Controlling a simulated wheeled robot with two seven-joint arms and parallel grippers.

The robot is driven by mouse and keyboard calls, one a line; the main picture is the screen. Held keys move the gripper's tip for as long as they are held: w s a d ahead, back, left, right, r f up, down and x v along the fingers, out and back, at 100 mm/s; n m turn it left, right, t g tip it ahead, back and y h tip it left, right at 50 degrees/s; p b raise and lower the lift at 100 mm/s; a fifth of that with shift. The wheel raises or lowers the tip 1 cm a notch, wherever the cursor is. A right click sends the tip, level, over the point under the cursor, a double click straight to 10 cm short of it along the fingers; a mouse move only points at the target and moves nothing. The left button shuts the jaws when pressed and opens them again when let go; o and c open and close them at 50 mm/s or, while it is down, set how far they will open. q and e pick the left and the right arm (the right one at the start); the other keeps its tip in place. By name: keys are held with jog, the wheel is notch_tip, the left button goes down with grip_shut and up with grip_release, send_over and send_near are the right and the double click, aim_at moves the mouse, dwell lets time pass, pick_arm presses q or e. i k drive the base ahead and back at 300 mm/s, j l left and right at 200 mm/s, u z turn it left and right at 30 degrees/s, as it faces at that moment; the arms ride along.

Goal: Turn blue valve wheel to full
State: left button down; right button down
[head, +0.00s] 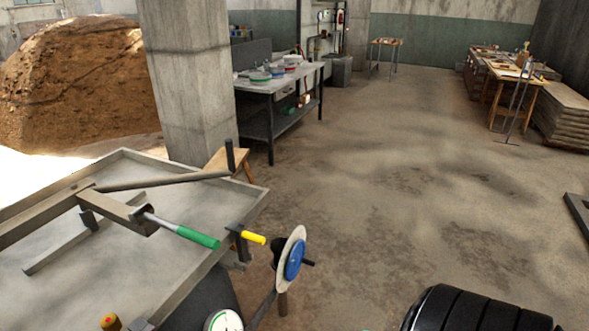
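The blue valve wheel (294,259) is at the lower middle of the head view, off the right corner of a metal tray-like table. It is seen nearly edge-on. A pale round disc (283,277) stands upright directly behind it, and a short dark handle (308,263) sticks out to the right. I cannot read any marks on the disc, so the wheel's setting is unclear. Neither of my grippers shows in the head view, and nothing is seen touching the wheel.
The metal table (245,207) bears a green-handled lever (198,237). A yellow-handled lever (252,237) is just left of the wheel. A round gauge (223,322) is cut off at the bottom edge. A black ribbed shape (465,312) fills the bottom right. Open floor lies right of the wheel.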

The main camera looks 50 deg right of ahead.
aim_at(296, 260)
jog(key=i+l+u, duration=0.2)
jog(key=l, duration=0.8)
jog(key=l+u, duration=0.2)
jog(key=l, duration=0.75)
jog(key=l+u, duration=0.15)
jog(key=l, duration=0.35)
jog(key=l+u, duration=0.2)
jog(key=l, duration=0.3)
jog(key=l+u, duration=0.15)
jog(key=l, duration=0.35)
jog(key=k+l+u, duration=0.15)
jog(key=l, duration=0.35)
jog(key=k+l+u, duration=0.2)
jog(key=l, duration=0.3)
jog(key=k+l+u, duration=0.15)
jog(key=l, duration=0.3)
jog(key=k+l+u, duration=0.15)
jog(key=l, duration=0.25)
jog(key=k+l+u, duration=0.15)
jog(key=l, duration=0.25)
jog(key=k+l+u, duration=0.15)
jog(key=l, duration=0.25)
jog(key=k+l+u, duration=0.2)
jog(key=k+l, duration=0.15)
